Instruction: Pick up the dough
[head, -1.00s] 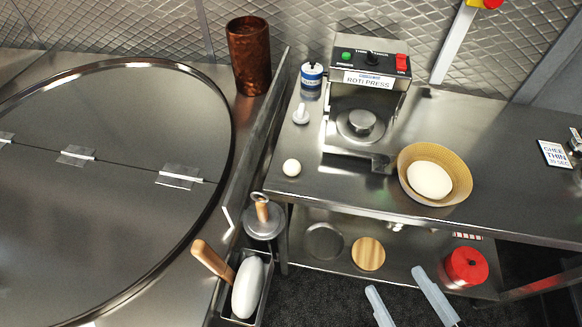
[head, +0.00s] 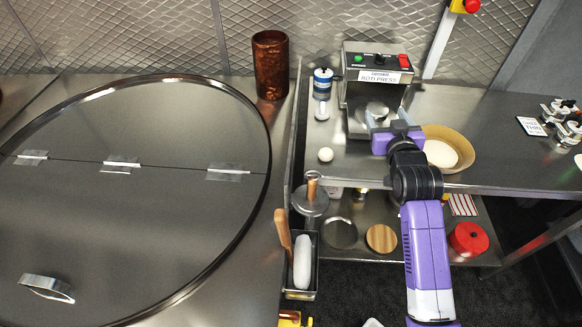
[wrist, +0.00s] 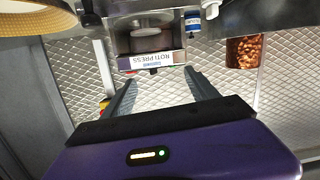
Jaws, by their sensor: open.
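The dough is a small white ball (head: 325,154) on the steel counter, left of and in front of the roti press (head: 376,78) in the head view. It does not show in the wrist view. My gripper (head: 385,117) is open and empty. It is to the right of the ball and apart from it, with its fingers towards the press. In the wrist view my gripper (wrist: 162,80) has its two fingers spread, with the press (wrist: 152,50) beyond them.
A wide bowl (head: 463,145) with a white round inside is right of my gripper, partly hidden by it. A small white-topped container (head: 322,84) and a copper cup (head: 270,65) stand at the back. The counter around the ball is clear.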

